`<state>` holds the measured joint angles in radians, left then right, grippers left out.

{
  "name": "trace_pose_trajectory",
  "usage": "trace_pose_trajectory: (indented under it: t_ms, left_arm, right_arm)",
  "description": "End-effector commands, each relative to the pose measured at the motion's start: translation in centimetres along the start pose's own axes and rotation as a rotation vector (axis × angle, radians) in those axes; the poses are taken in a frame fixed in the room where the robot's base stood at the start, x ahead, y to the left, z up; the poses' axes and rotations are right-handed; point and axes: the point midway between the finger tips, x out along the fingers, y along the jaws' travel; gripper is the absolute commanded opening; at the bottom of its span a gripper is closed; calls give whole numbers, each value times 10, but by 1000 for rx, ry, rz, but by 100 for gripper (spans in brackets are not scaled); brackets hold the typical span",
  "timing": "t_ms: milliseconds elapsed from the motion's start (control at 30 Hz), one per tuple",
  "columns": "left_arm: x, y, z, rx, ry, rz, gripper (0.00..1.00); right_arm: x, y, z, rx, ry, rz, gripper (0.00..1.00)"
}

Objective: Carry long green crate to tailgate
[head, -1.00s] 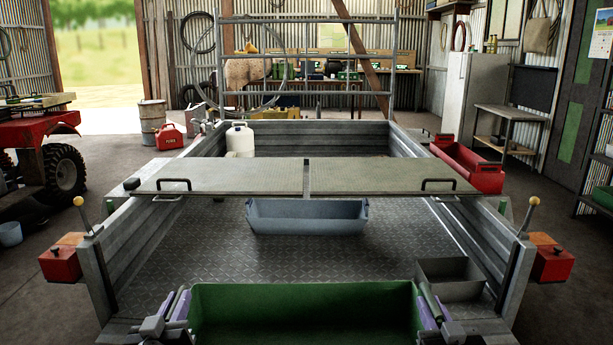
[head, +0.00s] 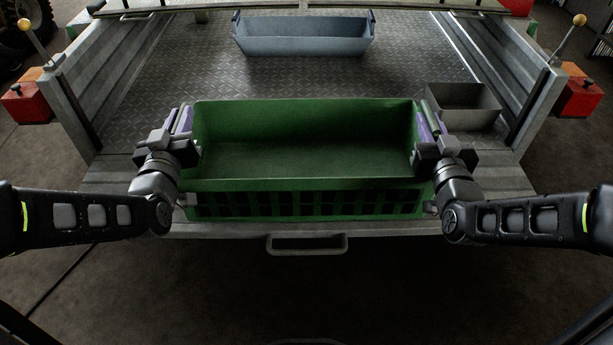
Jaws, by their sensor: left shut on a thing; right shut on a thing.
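The long green crate (head: 300,185) is in the lower middle of the head view, long side across, and looks empty inside. It is over the tailgate (head: 390,229), the metal flap at the near end of the trailer; I cannot tell whether its base touches the metal. My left gripper (head: 184,122) is shut on the crate's left end. My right gripper (head: 424,124) is shut on its right end. The fingertips are partly hidden by the wrists and the crate ends.
A blue-grey trough (head: 303,40) stands further back on the chequered trailer floor (head: 230,80). An open grey metal box (head: 464,100) is close to the right of my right gripper. Trailer side walls (head: 505,75) bound both sides. A handle (head: 306,243) sticks out at the tailgate's near edge.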

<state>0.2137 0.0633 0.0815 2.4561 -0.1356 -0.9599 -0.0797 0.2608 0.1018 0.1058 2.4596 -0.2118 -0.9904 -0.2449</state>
Motion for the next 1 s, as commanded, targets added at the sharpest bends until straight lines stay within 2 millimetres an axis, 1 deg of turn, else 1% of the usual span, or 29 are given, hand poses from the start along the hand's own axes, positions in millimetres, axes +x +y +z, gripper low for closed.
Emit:
trace_pose_trajectory:
  t_ms: [33, 567, 767, 1000]
  left_arm:
    - [0, 0, -4, 1, 5, 0, 0]
    - [0, 0, -2, 1, 5, 0, 0]
    - [0, -2, 5, 0, 4, 0, 0]
    - [0, -4, 21, 0, 4, 0, 0]
  right_arm:
    - [0, 1, -3, 0, 5, 1, 0]
    - [0, 1, -2, 0, 5, 1, 0]
    - [0, 0, 6, 0, 4, 1, 0]
    - [0, 0, 21, 0, 5, 1, 0]
